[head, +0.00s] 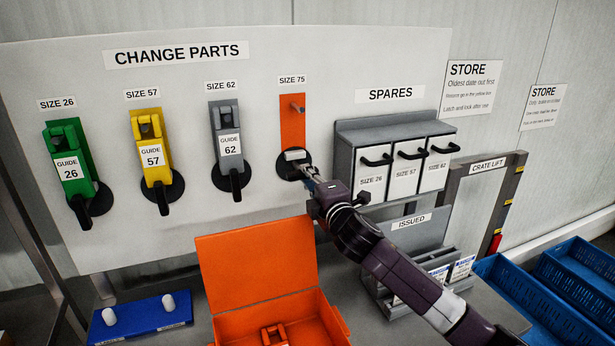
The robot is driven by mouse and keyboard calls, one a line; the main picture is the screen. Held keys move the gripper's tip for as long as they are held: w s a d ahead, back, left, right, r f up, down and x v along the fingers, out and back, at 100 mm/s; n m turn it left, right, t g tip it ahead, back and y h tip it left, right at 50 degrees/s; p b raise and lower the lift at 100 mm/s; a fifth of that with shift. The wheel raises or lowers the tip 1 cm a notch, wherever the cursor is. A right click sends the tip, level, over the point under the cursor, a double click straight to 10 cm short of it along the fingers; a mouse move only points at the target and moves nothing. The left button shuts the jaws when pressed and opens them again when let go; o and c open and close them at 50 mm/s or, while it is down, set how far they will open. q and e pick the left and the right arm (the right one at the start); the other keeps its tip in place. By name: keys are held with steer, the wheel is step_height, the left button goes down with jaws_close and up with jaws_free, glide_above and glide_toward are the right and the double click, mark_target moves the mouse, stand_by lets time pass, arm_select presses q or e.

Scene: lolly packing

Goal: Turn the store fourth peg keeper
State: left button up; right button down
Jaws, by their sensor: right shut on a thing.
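The fourth peg keeper (286,172) is a black round disc at the foot of the orange SIZE 75 strip (292,122) on the change parts board. A bare metal peg (298,108) sticks out of the strip above it, with no guide on it. My right gripper (303,169) reaches in from the lower right and is shut on the keeper. The gripper hides part of the disc and its handle, so I cannot tell the handle's exact angle. My left gripper is out of view.
Green (67,155), yellow (153,145) and grey (227,135) guides hang to the left, their black keeper handles pointing down. A spares rack (393,130) stands close on the right. Below are an open orange case (256,264) and a blue block (140,319).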

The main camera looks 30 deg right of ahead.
steer(key=shift+f+m, duration=0.1)
steer(key=shift+m, duration=0.3)
steer(key=c, duration=1.9)
jaws_free()
steer(key=shift+d, duration=0.1)
steer(key=shift+s, duration=0.1)
steer(key=v, duration=1.2)
